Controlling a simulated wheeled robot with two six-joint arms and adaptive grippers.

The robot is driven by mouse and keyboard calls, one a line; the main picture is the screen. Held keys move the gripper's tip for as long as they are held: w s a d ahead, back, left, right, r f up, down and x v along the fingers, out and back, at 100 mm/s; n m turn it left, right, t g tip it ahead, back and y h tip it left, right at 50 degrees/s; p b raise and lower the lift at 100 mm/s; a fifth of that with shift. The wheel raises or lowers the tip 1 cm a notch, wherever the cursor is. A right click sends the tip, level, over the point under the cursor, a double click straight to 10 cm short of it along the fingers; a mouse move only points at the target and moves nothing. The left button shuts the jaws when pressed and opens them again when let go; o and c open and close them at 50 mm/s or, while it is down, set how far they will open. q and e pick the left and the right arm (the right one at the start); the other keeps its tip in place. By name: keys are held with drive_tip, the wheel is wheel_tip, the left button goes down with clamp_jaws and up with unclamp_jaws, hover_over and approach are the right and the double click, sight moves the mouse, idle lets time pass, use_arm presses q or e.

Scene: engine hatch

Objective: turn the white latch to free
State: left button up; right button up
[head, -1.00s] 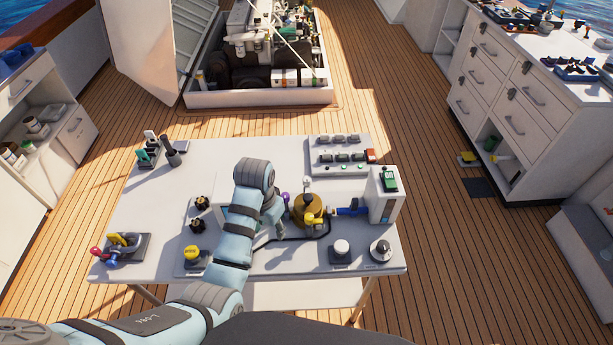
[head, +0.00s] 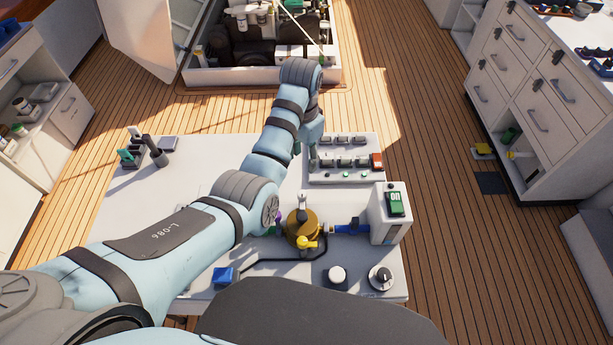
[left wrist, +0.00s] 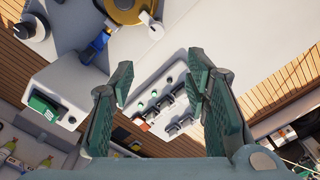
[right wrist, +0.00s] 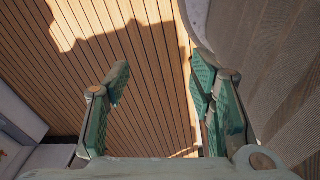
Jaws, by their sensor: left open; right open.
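I cannot tell for certain which part is the white latch. A white round knob (head: 337,274) on a dark base stands at the table's front right. Beside it is a black and white dial (head: 380,278), also in the left wrist view (left wrist: 30,26). My left gripper (left wrist: 160,82) is open and empty. It hangs over the area of the switch panel (head: 345,158) at the table's back, with the panel between its fingers in the left wrist view. My right gripper (right wrist: 160,82) is open and empty above the wooden deck.
A brass valve body (head: 302,228) with a yellow handle and blue pipe stands beside a white box (head: 391,215) with a green switch. The open engine hatch (head: 262,75) lies behind the table. A drawer cabinet (head: 535,85) stands right. My left arm covers the table's left middle.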

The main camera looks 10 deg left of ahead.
use_arm(q)
drive_tip(key=b, duration=0.2)
hover_over(302, 193)
drive_tip(key=f, duration=0.7)
drive_tip(key=shift+s+f, duration=0.3)
drive_tip(key=shift+s, duration=0.1)
drive_tip(key=f, duration=0.2)
drive_tip(key=f+b, duration=0.1)
drive_tip(key=w+f, duration=0.1)
drive_tip(key=f, duration=0.1)
drive_tip(key=shift+f, duration=0.3)
drive_tip(key=shift+f+b, duration=0.3)
drive_tip(key=shift+f, duration=0.05)
drive_tip(key=shift+s+r, duration=0.15)
drive_tip(key=shift+r, duration=0.05)
drive_tip(key=shift+c, duration=1.4)
clamp_jaws()
use_arm(e)
drive_tip(key=f, duration=0.1)
drive_tip(key=s+f, duration=0.1)
drive_tip(key=f, duration=0.1)
drive_tip(key=shift+s+f, duration=0.25)
drive_tip(key=shift+s, duration=0.15)
